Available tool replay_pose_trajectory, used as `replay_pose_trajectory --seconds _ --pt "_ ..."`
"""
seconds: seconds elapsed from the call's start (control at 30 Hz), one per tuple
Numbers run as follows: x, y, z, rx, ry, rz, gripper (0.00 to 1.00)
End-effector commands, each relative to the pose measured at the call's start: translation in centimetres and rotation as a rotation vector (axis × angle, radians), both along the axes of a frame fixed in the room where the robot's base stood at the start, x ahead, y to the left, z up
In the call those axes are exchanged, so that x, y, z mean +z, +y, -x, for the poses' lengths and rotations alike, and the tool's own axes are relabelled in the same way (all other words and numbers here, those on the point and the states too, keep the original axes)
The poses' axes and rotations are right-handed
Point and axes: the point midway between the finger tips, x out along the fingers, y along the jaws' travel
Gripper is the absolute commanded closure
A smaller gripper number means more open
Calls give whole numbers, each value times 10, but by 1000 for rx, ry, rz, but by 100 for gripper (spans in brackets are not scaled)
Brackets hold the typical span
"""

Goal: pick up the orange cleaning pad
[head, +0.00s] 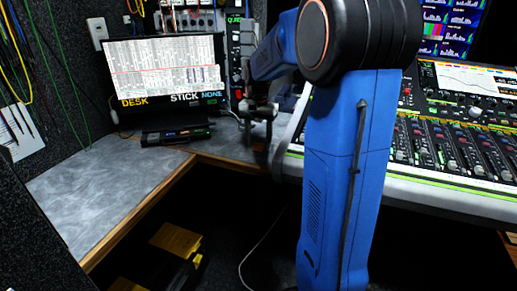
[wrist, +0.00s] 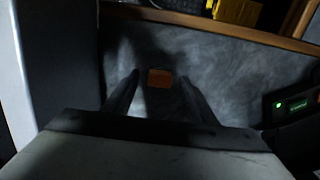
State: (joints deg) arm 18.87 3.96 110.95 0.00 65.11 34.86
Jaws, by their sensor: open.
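The orange cleaning pad (wrist: 160,78) is a small flat square on the grey desktop in the wrist view. My gripper (wrist: 158,80) is open above the desk, and the pad shows between its two dark fingers, near their tips. I cannot tell how far above the pad the fingers are. In the head view my gripper (head: 260,112) hangs over the far corner of the desk, beside the mixing console.
A white-edged mixing console (head: 450,145) stands close on the right. A monitor (head: 167,70) and a dark device (head: 177,135) are to the left. The grey desktop (head: 105,180) is clear at left. Yellow cases (head: 177,240) lie below, under a wooden desk edge.

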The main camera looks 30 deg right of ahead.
Motion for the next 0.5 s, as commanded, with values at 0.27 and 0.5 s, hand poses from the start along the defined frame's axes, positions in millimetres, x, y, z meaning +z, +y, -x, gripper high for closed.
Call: replay_pose_trajectory --seconds 0.27,0.5 --pt "0 0 0 0 0 0 92" --pt "1 0 0 0 0 0 96"
